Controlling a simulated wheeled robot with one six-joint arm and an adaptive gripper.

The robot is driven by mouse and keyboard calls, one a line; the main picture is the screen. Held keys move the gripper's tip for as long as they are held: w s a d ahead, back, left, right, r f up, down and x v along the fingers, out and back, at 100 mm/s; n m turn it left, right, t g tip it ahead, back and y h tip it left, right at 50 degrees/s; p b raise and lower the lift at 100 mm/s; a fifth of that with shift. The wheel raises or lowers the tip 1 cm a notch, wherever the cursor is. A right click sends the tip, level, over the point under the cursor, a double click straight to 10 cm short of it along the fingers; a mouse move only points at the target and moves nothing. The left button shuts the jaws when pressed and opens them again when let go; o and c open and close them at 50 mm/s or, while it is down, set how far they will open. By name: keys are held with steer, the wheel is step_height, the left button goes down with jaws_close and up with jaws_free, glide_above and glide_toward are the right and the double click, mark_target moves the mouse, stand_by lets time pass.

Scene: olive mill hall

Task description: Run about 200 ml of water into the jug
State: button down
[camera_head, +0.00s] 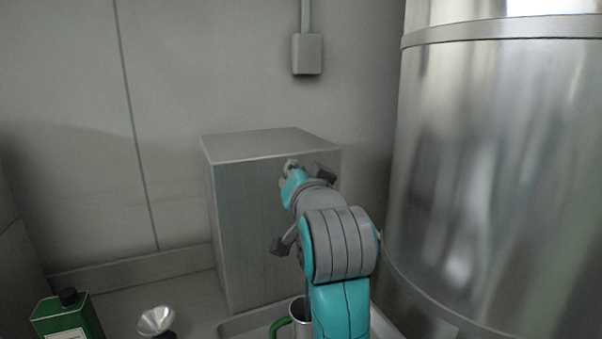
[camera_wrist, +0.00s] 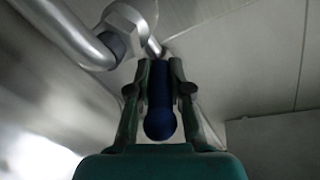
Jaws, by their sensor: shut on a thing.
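The jug (camera_head: 300,312) is a metal vessel with a green handle, low in the head view. My arm hides its right part and the level inside cannot be seen. In the wrist view my gripper (camera_wrist: 160,78) is shut on a blue lever (camera_wrist: 160,122), one finger on each side of it. The lever runs up to a bright metal tap (camera_wrist: 128,20) with a curved pipe (camera_wrist: 75,35). In the head view my arm stands over the jug and hides most of the tap area. No water stream can be made out.
A grey box (camera_head: 250,220) stands behind the arm. A large steel tank (camera_head: 490,170) fills the right side. A green bottle (camera_head: 68,318) and a metal funnel (camera_head: 156,320) stand at the lower left. A pale tray (camera_head: 238,324) lies around the jug.

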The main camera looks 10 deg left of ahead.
steer(key=shift+s+a+m+t+h, duration=0.1)
steer(key=shift+a+m+t+h, duration=0.15)
steer(key=shift+m+h, duration=0.55)
steer(key=shift+a+m+t+h, duration=0.2)
steer(key=shift+m+h, duration=0.3)
steer(key=shift+h, duration=0.6)
steer(key=c, duration=1.1)
jaws_free()
steer(key=s, duration=0.4)
steer(key=s+d, duration=0.1)
steer(key=s, duration=0.7)
steer(key=shift+d, duration=0.35)
